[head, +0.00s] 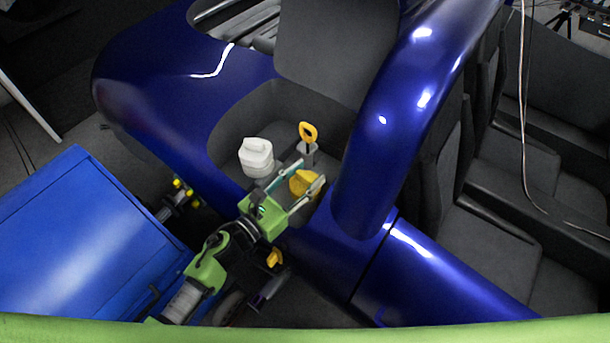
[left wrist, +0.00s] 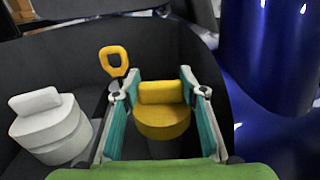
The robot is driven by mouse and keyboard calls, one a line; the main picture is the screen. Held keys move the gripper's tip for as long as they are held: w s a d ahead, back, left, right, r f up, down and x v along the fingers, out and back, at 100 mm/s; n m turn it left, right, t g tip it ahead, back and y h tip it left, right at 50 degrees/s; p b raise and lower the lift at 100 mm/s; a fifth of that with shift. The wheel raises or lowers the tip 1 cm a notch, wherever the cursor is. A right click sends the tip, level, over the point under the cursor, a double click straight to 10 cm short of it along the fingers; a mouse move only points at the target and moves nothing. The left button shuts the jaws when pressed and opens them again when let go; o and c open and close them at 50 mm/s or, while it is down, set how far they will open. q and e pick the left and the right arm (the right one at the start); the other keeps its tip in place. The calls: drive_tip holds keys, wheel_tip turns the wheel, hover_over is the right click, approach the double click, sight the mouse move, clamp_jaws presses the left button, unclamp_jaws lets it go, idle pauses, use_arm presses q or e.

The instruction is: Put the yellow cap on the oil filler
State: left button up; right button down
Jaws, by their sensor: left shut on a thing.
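The yellow cap (head: 303,183) is between the fingers of my left gripper (head: 304,180), inside the dark recess of the blue car. In the left wrist view the cap (left wrist: 162,112) sits upright between the two teal-lined fingers (left wrist: 162,105), which are shut on it. The oil filler is not clearly seen; the cap and fingers cover what lies beneath, so I cannot tell if the cap touches it. My right gripper is in neither view.
A white-capped reservoir (head: 256,158) stands left of the gripper. A yellow ring-handled dipstick (head: 308,133) stands just behind the cap. The blue bodywork (head: 365,180) rises close on the right. A blue cabinet (head: 85,235) stands at left.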

use_arm(q)
drive_tip(key=shift+b, duration=0.35)
idle(0.7)
drive_tip(key=shift+s+a+f+b, duration=0.1)
drive_tip(key=shift+a+f+b, duration=0.2)
drive_tip(key=shift+f+b, duration=0.3)
idle(0.4)
drive_tip(key=shift+r, duration=0.15)
drive_tip(key=shift+d+r+p, duration=0.25)
drive_tip(key=shift+r+p, duration=0.35)
drive_tip(key=shift+r, duration=0.1)
drive_tip(key=shift+r, duration=0.1)
idle(0.6)
drive_tip(key=shift+a+f+b, duration=0.2)
drive_tip(key=shift+f+b, duration=0.35)
drive_tip(key=shift+b, duration=0.1)
drive_tip(key=shift+r, duration=0.3)
drive_tip(key=shift+d+r+p, duration=0.25)
drive_tip(key=shift+r+p, duration=0.25)
drive_tip(key=shift+p, duration=0.2)
